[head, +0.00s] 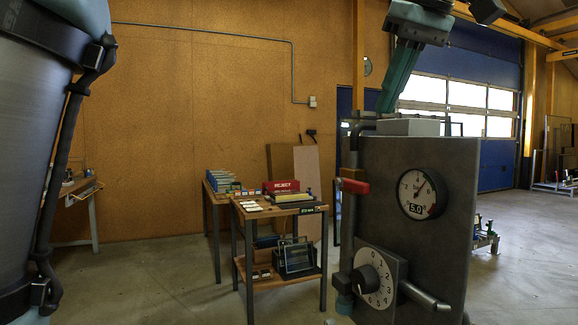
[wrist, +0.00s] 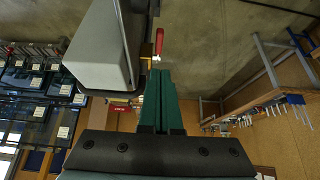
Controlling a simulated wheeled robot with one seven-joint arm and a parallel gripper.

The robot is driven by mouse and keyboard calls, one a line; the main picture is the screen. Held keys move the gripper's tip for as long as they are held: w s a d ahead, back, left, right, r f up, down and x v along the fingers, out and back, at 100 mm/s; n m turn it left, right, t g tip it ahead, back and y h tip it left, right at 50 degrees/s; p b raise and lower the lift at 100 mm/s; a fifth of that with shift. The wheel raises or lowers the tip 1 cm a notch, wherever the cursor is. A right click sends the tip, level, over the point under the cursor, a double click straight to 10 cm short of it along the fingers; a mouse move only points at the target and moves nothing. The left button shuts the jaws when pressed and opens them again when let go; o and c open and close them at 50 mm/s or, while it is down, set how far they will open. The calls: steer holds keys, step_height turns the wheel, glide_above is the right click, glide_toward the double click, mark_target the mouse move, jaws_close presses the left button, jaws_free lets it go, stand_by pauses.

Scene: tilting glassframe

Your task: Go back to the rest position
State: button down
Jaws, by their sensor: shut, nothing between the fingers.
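My gripper (head: 386,106) hangs from the top of the head view with its teal fingers pointing down and slightly left. Its tips are close to the grey box (head: 408,127) on top of the dark machine cabinet (head: 385,200); I cannot tell whether they touch it. In the wrist view the fingers (wrist: 158,74) lie together with nothing between them. The box (wrist: 100,50) is just left of them there, and a red lever (wrist: 159,41) shows beyond the tips. The red lever (head: 354,186) also shows on the cabinet's left side in the head view.
The cabinet carries a round gauge (head: 417,194) and a numbered dial (head: 373,279); a handle (head: 425,297) sticks out at the front. A small table (head: 250,214) with a red REJECT bin (head: 281,186) stands to the left. The floor (head: 170,275) in the left foreground is clear.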

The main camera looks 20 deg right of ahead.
steer(key=w+a+f+m+g+y, duration=0.1)
steer(key=w+a+f, duration=0.2)
steer(key=w+f, duration=0.35)
steer(key=w+a+f+m, duration=0.1)
steer(key=w+a+f, duration=0.2)
steer(key=w+f, duration=0.3)
steer(key=w+a+f+g+p, duration=0.1)
steer(key=w+a+f+g, duration=0.2)
steer(key=w+a+f, duration=0.7)
steer(key=s+a+f, duration=0.2)
steer(key=a+f, duration=0.6)
steer(key=a, duration=0.4)
steer(key=s+a+f+n, duration=0.1)
steer(key=s+a+f, duration=0.2)
steer(key=a+f, duration=0.6)
steer(key=a, duration=0.3)
steer(key=shift+s+a+g+h+p, duration=0.3)
steer(key=shift+s+a+h+p, duration=0.05)
steer(key=shift+a+h, duration=0.05)
steer(key=c, duration=1.6)
jaws_free()
